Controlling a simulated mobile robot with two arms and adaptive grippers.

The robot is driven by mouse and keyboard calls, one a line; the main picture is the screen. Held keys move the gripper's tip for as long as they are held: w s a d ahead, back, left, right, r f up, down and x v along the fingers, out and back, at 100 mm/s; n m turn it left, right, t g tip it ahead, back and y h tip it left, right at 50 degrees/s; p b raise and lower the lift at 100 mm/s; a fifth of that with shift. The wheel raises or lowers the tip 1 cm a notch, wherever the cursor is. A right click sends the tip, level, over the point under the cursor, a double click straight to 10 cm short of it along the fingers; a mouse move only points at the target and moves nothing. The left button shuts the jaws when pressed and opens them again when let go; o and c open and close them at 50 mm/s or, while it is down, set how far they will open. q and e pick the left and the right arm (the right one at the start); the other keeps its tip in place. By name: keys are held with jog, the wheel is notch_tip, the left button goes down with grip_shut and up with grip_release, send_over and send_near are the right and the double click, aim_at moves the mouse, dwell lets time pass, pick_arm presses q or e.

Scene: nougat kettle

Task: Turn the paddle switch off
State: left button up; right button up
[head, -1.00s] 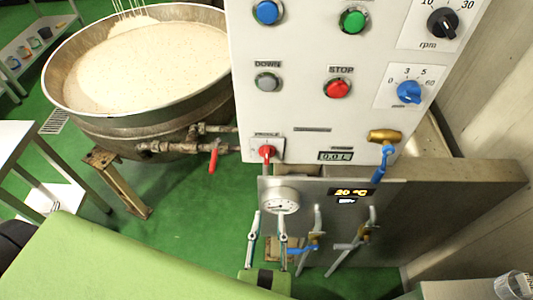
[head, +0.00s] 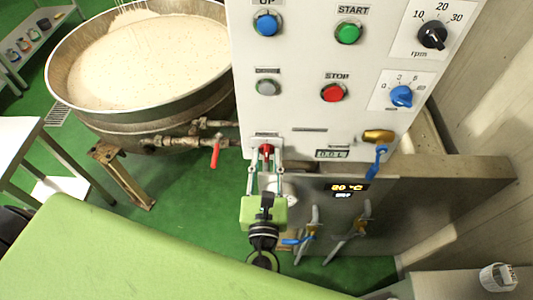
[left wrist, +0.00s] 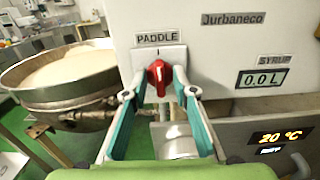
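The paddle switch is a red knob (head: 266,149) low on the left side of the white control panel. In the left wrist view the red knob (left wrist: 158,75) sits under the label PADDLE, its grip roughly upright. My left gripper (head: 266,166) is in front of it, with one finger on each side of the knob. In the left wrist view the fingertips (left wrist: 159,76) are spread and narrow gaps show beside the knob. Firm contact cannot be made out. My right gripper is not in view.
Above are a grey button (head: 268,87), a red STOP button (head: 332,93) and a blue dial (head: 401,96). A brass valve with a blue handle (head: 377,137) is to the right. The kettle (head: 150,75) and a red-handled pipe valve (head: 216,154) stand to the left.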

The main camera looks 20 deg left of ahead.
pick_arm(q)
jog(key=shift+w+a, duration=0.1)
jog(key=shift+w, duration=0.2)
grip_shut()
jog(key=shift+f, duration=0.1)
jog(key=n+b, duration=0.2)
jog(key=n, duration=0.2)
jog(key=shift+a+f, duration=0.1)
jog(key=n+b, duration=0.3)
jog(key=shift+n, duration=0.3)
jog(key=shift+s+a+f+n+b, duration=0.1)
jog(key=shift+a+n+b, duration=0.05)
jog(key=shift+n+b, duration=4.5)
jog(key=shift+n+p, duration=0.6)
jog(key=shift+n, duration=0.05)
